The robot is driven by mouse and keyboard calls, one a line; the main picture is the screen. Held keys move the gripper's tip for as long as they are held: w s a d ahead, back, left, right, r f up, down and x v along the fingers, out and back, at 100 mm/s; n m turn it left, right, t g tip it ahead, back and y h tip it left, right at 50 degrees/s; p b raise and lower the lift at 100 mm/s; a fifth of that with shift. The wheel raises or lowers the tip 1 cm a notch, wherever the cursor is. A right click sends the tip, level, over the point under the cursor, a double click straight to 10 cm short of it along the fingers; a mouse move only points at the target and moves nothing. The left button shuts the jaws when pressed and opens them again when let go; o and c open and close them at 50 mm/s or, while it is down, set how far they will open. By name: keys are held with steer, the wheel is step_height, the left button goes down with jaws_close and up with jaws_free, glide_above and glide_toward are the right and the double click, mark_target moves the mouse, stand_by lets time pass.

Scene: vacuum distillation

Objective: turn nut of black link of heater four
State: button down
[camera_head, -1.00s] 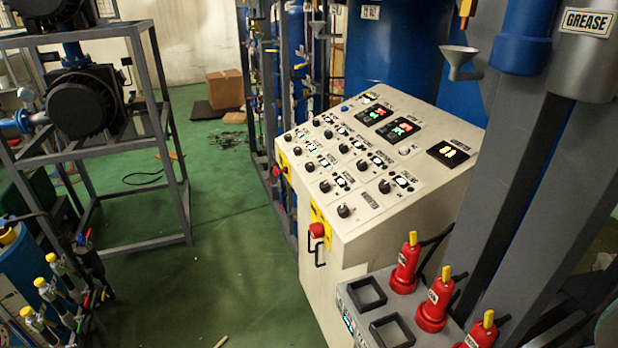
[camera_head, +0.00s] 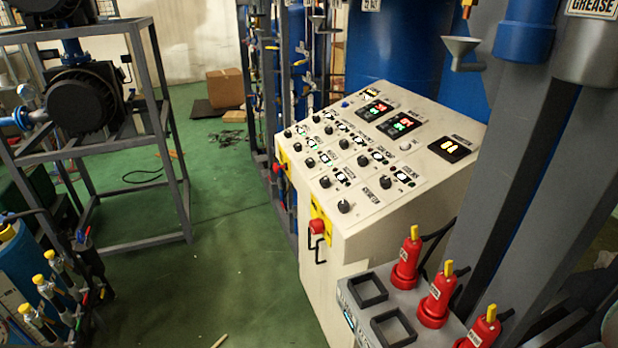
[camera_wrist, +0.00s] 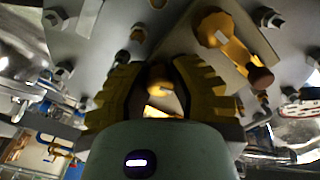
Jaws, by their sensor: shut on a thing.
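In the wrist view, my gripper (camera_wrist: 157,90) has its two ribbed yellow-and-black fingers closed in around a small brass-coloured rounded piece (camera_wrist: 158,76). The piece sits between the fingers against a grey metal plate (camera_wrist: 90,50). I cannot tell from its visible part whether it is the nut of the black link. A brass-coloured link (camera_wrist: 232,45) with rounded ends lies on the plate at the upper right, apart from the fingers. No label for heater four is readable. My gripper does not show in the head view.
Several hex bolts, such as one at the right (camera_wrist: 268,17), stand out from the plate around the fingers. Green floor (camera_head: 215,215) is clear left of the panel.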

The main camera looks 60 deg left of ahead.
steer(key=c, duration=1.1)
jaws_free()
steer(key=shift+s, duration=0.1)
steer(key=shift+v, duration=5.95)
